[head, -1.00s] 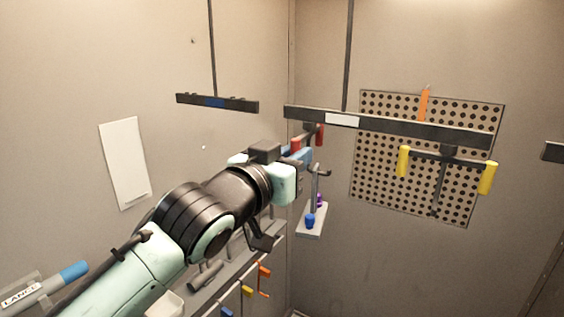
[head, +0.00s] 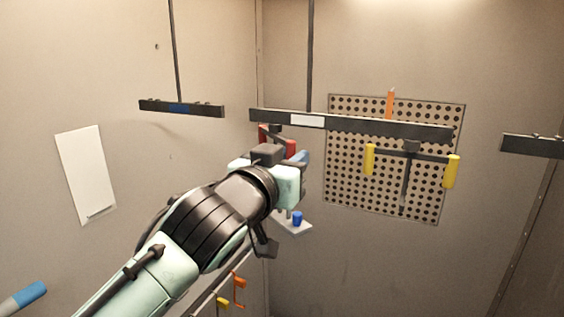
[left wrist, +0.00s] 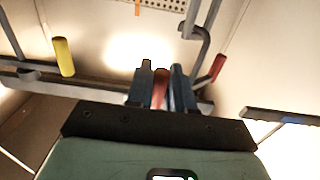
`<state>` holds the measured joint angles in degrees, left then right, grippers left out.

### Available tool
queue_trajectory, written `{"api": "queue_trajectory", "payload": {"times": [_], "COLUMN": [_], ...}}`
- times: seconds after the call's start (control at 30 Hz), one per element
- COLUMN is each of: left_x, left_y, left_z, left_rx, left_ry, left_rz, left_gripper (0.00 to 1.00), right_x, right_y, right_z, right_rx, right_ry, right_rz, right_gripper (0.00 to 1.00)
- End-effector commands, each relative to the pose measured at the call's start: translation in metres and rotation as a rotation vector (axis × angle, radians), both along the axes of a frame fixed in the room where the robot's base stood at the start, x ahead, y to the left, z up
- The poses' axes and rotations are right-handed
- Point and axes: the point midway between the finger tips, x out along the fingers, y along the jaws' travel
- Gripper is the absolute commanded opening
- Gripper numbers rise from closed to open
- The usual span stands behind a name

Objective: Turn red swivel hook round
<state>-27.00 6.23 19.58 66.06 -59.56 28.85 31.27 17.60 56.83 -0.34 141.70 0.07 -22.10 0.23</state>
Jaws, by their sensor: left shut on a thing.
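The red swivel hook hangs under the near end of the middle dark bar (head: 350,124). One red grip (head: 290,148) of it is beside my left gripper (head: 301,158), and the other red grip (head: 263,133) is farther left. In the left wrist view, my left gripper (left wrist: 163,80) has its two blue fingers shut on a red grip (left wrist: 160,88). The other red grip (left wrist: 217,66) stands free at the right there, near a grey bent hook rod (left wrist: 203,40). In the head view my wrist hides most of the hook. My right gripper is not in view.
A swivel hook with yellow grips (head: 369,160) hangs farther right on the same bar, before a perforated panel (head: 340,185). Another dark bar (head: 180,108) hangs at left.

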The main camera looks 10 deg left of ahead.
Motion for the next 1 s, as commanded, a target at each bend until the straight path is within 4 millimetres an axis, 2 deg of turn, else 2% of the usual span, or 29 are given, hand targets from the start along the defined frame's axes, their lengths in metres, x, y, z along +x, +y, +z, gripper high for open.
{"api": "queue_trajectory", "payload": {"times": [0.2, 0.6, 0.83, 0.87, 0.9, 1.0], "left_x": [0.01, 0.027, 0.029, 0.029, 0.029, 0.029], "left_y": [-0.012, -0.023, -0.024, -0.024, -0.024, -0.024], "left_z": [0.001, 0.003, 0.001, 0.001, 0.001, 0.001], "left_rx": [0.0, -0.001, -0.001, -0.001, -0.001, -0.001], "left_ry": [0.0, -0.003, -0.003, -0.003, -0.003, -0.003], "left_rz": [-0.002, -0.002, -0.001, -0.001, -0.001, -0.001], "left_gripper": [0.14, 0.14, 0.15, 0.32, 0.45, 0.47], "right_x": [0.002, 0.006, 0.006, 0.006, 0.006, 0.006], "right_y": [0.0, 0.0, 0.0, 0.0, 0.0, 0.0], "right_z": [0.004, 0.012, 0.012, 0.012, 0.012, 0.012], "right_rx": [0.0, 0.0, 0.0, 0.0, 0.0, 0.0], "right_ry": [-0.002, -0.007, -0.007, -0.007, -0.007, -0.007], "right_rz": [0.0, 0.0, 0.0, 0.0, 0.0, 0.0], "right_gripper": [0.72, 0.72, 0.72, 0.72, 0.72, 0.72]}}
